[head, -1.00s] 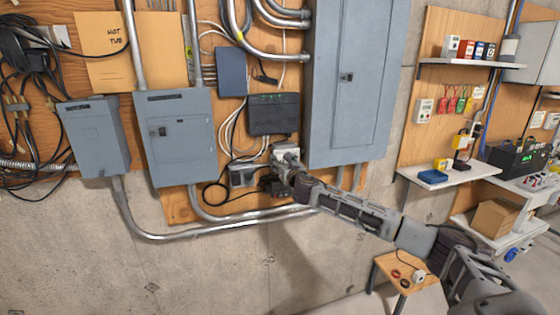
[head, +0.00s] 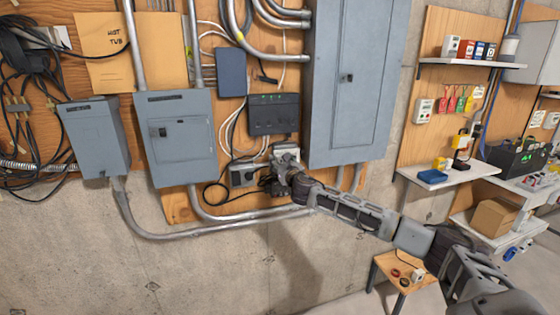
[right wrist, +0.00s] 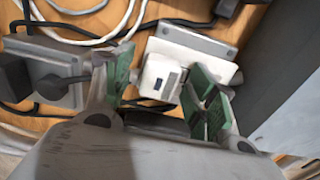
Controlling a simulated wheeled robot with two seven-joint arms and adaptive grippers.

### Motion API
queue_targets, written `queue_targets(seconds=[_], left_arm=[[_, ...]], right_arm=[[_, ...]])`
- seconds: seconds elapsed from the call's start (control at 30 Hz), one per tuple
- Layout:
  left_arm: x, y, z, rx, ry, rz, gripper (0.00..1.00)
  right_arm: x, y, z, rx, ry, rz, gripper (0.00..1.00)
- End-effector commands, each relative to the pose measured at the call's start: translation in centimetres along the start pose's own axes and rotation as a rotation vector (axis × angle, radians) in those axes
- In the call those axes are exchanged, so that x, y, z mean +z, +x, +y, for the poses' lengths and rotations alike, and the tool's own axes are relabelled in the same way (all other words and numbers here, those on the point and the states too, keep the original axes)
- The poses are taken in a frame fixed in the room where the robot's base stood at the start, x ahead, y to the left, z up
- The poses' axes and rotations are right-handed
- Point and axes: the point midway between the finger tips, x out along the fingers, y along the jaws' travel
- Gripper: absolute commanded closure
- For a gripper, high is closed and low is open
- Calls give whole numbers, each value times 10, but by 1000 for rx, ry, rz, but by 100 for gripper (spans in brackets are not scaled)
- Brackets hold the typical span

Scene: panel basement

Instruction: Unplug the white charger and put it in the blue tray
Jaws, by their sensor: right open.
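My right gripper (right wrist: 163,86) is open, with one green-padded finger on each side of the charger. I cannot tell whether the pads touch it. In the head view, the right gripper (head: 282,160) is at the wall below the black box and hides the charger. The blue tray (head: 433,176) lies on the white shelf at the right. My left gripper is not in view.
A grey outlet box with a dark plug (right wrist: 50,80) and loose cables are left of the gripper. The large grey panel (head: 350,85) stands close on the right. A yellow object (head: 440,164) is beside the blue tray. A wooden stool (head: 402,272) holds small items.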

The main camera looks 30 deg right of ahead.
Motion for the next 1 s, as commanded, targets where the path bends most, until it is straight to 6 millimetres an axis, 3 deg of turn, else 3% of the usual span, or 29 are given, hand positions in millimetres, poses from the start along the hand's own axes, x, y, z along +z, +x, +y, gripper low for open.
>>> queue_targets(seconds=[1.0], left_arm=[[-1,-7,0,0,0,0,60]], right_arm=[[0,0,1,0,1,1,43]])
